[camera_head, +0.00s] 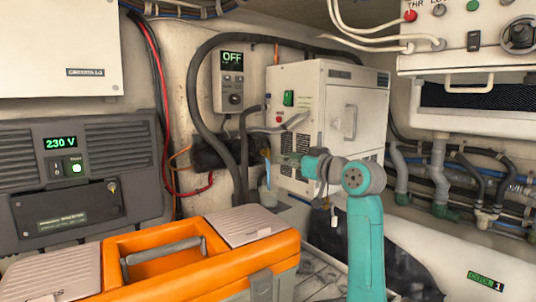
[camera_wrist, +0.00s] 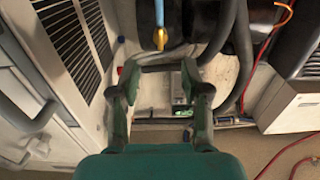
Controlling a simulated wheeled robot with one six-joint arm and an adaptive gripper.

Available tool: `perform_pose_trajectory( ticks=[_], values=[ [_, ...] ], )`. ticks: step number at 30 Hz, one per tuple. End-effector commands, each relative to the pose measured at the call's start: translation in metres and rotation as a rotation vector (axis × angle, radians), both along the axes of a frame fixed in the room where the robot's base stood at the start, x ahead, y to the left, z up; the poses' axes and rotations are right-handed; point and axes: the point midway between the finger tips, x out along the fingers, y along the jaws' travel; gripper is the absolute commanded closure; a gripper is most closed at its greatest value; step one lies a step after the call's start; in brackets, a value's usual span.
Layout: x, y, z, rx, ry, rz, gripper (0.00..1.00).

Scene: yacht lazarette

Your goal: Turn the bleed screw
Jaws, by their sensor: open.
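I cannot make out a bleed screw for certain in either view. In the wrist view a small yellow fitting (camera_wrist: 159,40) sits at the end of a blue hose (camera_wrist: 159,12), beyond my fingertips. My gripper (camera_wrist: 162,82) is open, with its two dark green fingers apart and nothing clearly held between them. In the head view my gripper (camera_head: 292,158) is in front of the white cabinet (camera_head: 310,112), small and partly hidden by my wrist. Whether it touches anything there cannot be told.
Thick black hoses (camera_head: 198,82) run beside a wall controller (camera_head: 230,80) reading OFF. An orange toolbox (camera_head: 205,270) stands in the foreground. An inverter (camera_head: 85,178) showing 230 V is at left. Pipes and valves (camera_head: 440,180) line the right wall. A handle (camera_wrist: 28,118) is left in the wrist view.

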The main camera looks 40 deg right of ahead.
Motion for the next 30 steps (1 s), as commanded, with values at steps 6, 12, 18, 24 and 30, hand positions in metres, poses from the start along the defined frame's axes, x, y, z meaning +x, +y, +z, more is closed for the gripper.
perform_pose_trajectory(
  ticks=[6,12,18,24,30],
  values=[
    [0.041,0.003,0.000,0.001,0.001,0.003,0.53],
    [0.069,0.004,0.000,0.000,0.001,0.003,0.53],
    [0.083,0.003,0.000,0.000,0.000,0.001,0.53],
    [0.084,0.003,0.000,-0.001,-0.001,0.001,0.53],
    [0.084,0.004,0.000,0.000,0.000,0.001,0.76]
  ],
)
